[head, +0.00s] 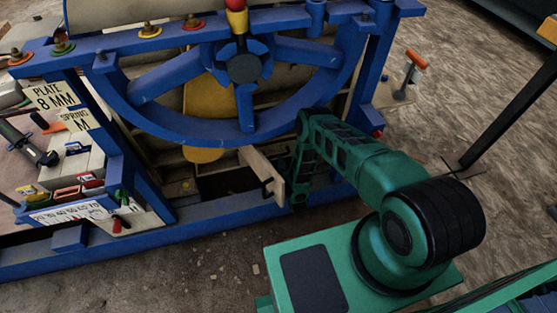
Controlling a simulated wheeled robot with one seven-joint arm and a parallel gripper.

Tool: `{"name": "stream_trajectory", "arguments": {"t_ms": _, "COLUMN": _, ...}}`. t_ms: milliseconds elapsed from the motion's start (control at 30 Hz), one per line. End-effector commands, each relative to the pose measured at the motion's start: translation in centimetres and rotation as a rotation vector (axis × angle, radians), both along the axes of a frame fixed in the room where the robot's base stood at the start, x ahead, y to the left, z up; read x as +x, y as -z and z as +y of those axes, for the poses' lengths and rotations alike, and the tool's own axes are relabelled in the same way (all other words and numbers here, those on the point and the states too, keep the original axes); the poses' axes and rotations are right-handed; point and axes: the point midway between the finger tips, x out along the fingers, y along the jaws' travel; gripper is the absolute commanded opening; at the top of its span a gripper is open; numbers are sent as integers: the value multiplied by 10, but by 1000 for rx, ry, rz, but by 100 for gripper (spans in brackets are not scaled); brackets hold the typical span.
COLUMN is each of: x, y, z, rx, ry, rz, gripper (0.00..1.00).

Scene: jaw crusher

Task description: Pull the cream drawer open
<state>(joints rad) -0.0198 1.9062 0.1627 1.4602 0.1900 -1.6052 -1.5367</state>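A cream wooden panel (259,167), which looks like the cream drawer's front, sits low in the blue frame, below the big blue wheel. A small dark handle (268,188) shows near its lower right end. A dark gap lies to the left of the panel; I cannot tell how far the drawer stands open. My gripper (297,194) is at the lower end of my green arm, just right of the panel and handle. Its fingers are small and dark here, so whether they are open or touch the handle is unclear.
The blue wheel (182,130) and the blue base rail (225,215) bound the space above and in front of the panel. A tray area at left holds labelled cream boxes (85,158) and small coloured items. A orange-topped post (415,60) stands at right. The floor in front is mostly clear.

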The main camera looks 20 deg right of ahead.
Motion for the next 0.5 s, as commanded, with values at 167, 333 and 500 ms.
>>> {"name": "stream_trajectory", "arguments": {"t_ms": 167, "x": 25, "y": 5, "z": 0, "rx": 0, "ry": 0, "rz": -1, "gripper": 31}}
{"name": "stream_trajectory", "arguments": {"t_ms": 333, "x": 39, "y": 8, "z": 0, "rx": 0, "ry": -1, "rz": 1, "gripper": 31}}
{"name": "stream_trajectory", "arguments": {"t_ms": 500, "x": 42, "y": 9, "z": 0, "rx": 0, "ry": -1, "rz": 3, "gripper": 31}}
